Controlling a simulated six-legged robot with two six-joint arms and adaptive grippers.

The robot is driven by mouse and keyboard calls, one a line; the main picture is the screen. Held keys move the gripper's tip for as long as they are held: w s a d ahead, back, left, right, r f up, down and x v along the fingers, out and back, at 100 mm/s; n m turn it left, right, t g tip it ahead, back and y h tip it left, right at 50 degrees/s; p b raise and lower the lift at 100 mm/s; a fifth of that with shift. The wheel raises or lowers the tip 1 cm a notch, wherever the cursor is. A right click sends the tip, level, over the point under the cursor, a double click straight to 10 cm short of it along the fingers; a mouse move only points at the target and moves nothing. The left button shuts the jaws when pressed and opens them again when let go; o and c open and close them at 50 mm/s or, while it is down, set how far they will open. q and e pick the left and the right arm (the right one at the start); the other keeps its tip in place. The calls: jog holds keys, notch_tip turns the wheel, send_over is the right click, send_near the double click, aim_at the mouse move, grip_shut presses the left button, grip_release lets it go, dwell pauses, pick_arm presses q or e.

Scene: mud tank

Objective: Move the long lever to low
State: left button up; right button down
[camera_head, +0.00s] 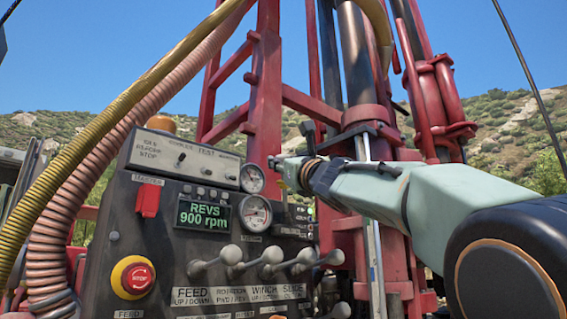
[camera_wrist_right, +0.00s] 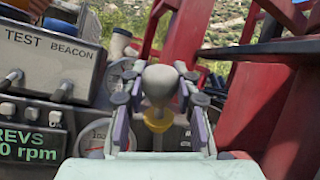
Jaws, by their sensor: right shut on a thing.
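My right gripper (camera_head: 286,168) reaches in from the right and is at the right edge of the control panel, beside the round gauges. In the right wrist view its fingers (camera_wrist_right: 158,100) are closed around a lever with a rounded grey knob (camera_wrist_right: 160,82) and a yellow collar (camera_wrist_right: 157,122). I take this for the long lever. In the head view the gripper mostly hides this lever; only a yellow bit shows below the fingers. The low marking cannot be read in either view. My left gripper is not in view.
The dark control panel (camera_head: 160,225) has a row of grey-knobbed levers (camera_head: 232,255), a red stop button (camera_head: 133,277), a display reading REVS 900 rpm (camera_head: 205,214) and gauges (camera_head: 256,213). Ribbed hoses (camera_head: 75,185) hang at left. The red mast (camera_head: 266,85) stands behind.

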jog(key=c, duration=1.3)
grip_release()
jog(key=shift+w+a+f, duration=0.15)
jog(key=shift+f, duration=0.2)
jog(key=o, duration=0.3)
jog(key=shift+a+r, duration=0.1)
jog(key=shift+s+d+r, duration=0.15)
jog(key=shift+s+d, duration=0.05)
jog(key=shift+s, duration=0.05)
jog(key=shift+s+d+f, duration=0.1)
jog(key=shift+s+f, duration=0.2)
jog(key=shift+f, duration=0.1)
jog(key=shift+v, duration=3.2)
